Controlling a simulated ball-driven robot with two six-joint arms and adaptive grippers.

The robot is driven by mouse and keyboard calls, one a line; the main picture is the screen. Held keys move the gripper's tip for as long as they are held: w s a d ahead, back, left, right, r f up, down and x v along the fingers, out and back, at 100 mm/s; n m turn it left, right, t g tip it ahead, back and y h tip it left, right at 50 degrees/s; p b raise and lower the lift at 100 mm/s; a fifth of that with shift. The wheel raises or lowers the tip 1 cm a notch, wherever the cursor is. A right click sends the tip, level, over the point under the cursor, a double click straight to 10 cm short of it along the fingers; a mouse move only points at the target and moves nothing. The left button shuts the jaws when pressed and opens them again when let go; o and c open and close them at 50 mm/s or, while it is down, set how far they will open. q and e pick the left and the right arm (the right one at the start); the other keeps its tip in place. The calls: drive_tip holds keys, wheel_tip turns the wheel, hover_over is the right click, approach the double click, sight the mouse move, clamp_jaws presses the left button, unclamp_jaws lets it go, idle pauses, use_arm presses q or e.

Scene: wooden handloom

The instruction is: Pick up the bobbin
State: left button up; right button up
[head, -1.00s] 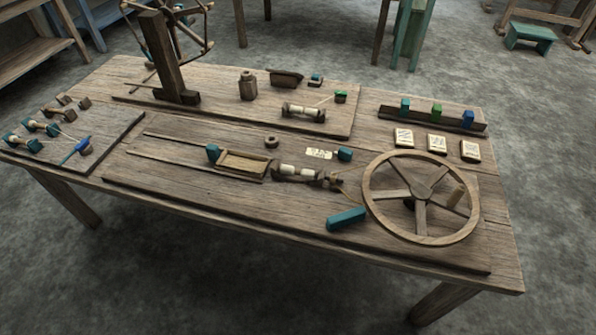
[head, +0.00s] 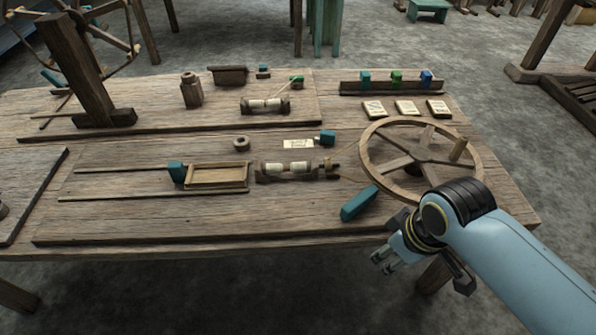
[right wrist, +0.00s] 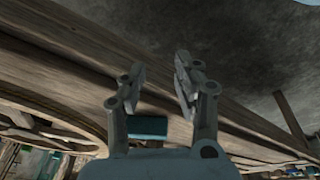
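A pale bobbin (head: 287,168) lies in a dark wooden holder (head: 325,172) left of the spoked wheel. Another pale bobbin (head: 265,105) sits in a similar holder on the raised board behind. I cannot tell which one the task names. My right gripper (head: 383,264) is empty, in front of the table's front edge, below and right of both bobbins. In the right wrist view its two fingers (right wrist: 160,68) stand apart, with table wood beyond them. My left gripper is not in view.
The spoked wheel (head: 372,138) stands beside my right arm. A teal block (head: 359,203) lies near the table's front edge; it also shows in the right wrist view (right wrist: 147,126). A shallow wooden tray (head: 246,180) lies left of the front holder. The front left board is mostly clear.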

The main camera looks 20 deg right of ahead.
sight(292, 166)
drive_tip(key=w+a+r+n+y+b, duration=0.1)
drive_tip(key=w+a+r+n, duration=0.1)
drive_tip(key=w+r+n, duration=0.35)
drive_tip(key=w+a+r+n+t+y+b, duration=0.1)
drive_tip(key=w+a+r+n, duration=0.15)
drive_tip(key=w, duration=0.65)
drive_tip(key=w+a+r+n+y+b, duration=0.1)
drive_tip(key=w+a+r+n+y, duration=0.15)
drive_tip(key=w, duration=0.55)
drive_tip(key=f, duration=0.1)
drive_tip(key=w+f+b, duration=0.1)
drive_tip(key=a+f+n+h+b, duration=0.1)
drive_tip(key=shift+w+a+f, duration=0.1)
drive_tip(key=shift+w+f, duration=0.15)
drive_tip(key=shift+a+f, duration=0.1)
drive_tip(key=shift+f, duration=0.1)
drive_tip(key=b+x, duration=0.2)
drive_tip(key=x, duration=0.2)
drive_tip(key=shift+w+f, duration=0.1)
drive_tip(key=shift+f, duration=0.3)
drive_tip(key=shift+w+a+f, duration=0.1)
drive_tip(key=shift+f, duration=0.05)
drive_tip(key=shift+c, duration=0.5)
drive_tip(key=c, duration=0.5)
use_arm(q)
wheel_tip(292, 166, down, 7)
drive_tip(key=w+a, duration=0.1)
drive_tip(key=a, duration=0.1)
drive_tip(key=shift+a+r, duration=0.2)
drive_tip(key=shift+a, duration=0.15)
